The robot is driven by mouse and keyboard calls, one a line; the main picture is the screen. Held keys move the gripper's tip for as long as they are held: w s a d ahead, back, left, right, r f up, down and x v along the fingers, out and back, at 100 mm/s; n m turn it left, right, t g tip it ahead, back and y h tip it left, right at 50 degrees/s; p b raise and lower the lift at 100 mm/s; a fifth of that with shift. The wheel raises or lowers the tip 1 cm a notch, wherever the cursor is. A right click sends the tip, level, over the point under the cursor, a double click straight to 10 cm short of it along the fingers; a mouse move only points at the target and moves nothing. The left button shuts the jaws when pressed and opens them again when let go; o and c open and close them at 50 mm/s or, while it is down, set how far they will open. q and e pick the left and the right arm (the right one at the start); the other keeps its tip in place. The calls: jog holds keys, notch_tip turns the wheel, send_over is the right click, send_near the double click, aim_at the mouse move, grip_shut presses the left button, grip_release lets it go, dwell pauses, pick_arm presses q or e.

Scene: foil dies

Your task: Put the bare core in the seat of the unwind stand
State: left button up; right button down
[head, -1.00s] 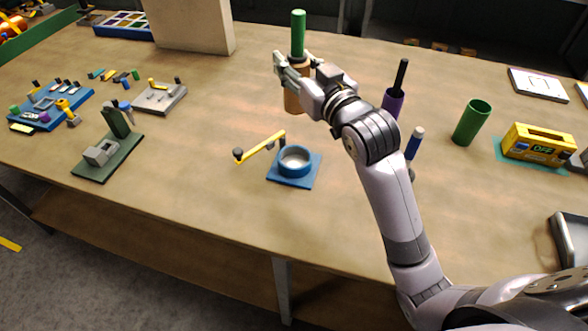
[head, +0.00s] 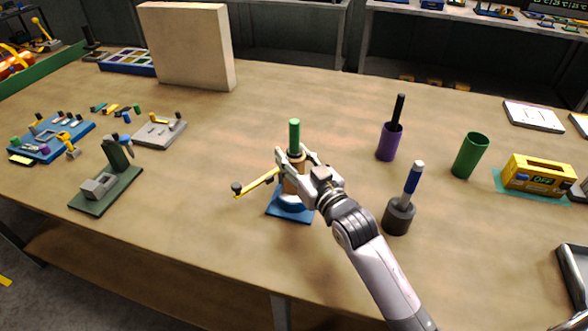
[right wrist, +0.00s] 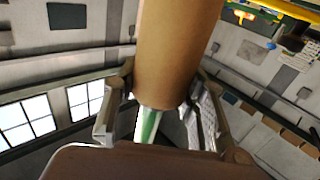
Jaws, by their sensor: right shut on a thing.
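The bare core is a brown tube (head: 289,186) with a green rod (head: 294,134) standing out of its top. It is upright in my right gripper (head: 295,160), which is shut around its upper part. The right wrist view shows the brown tube (right wrist: 178,50) between the fingers. My left gripper is not in view.
A purple cup (head: 388,144) with a black rod, a dark holder (head: 398,216) with a blue-handled tool and a green cup (head: 469,156) stand right of my arm. A green fixture (head: 104,190) stands left.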

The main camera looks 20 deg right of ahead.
jog(key=shift+f, duration=1.9)
jog(key=shift+f, duration=0.2)
jog(key=c, duration=1)
grip_release()
jog(key=shift+r, duration=0.2)
jog(key=shift+s+d+f, duration=0.1)
jog(key=shift+s, duration=0.2)
jog(key=b+v, duration=0.1)
jog(key=v, duration=1)
jog(key=shift+s+b, duration=0.2)
jog(key=shift+b, duration=0.1)
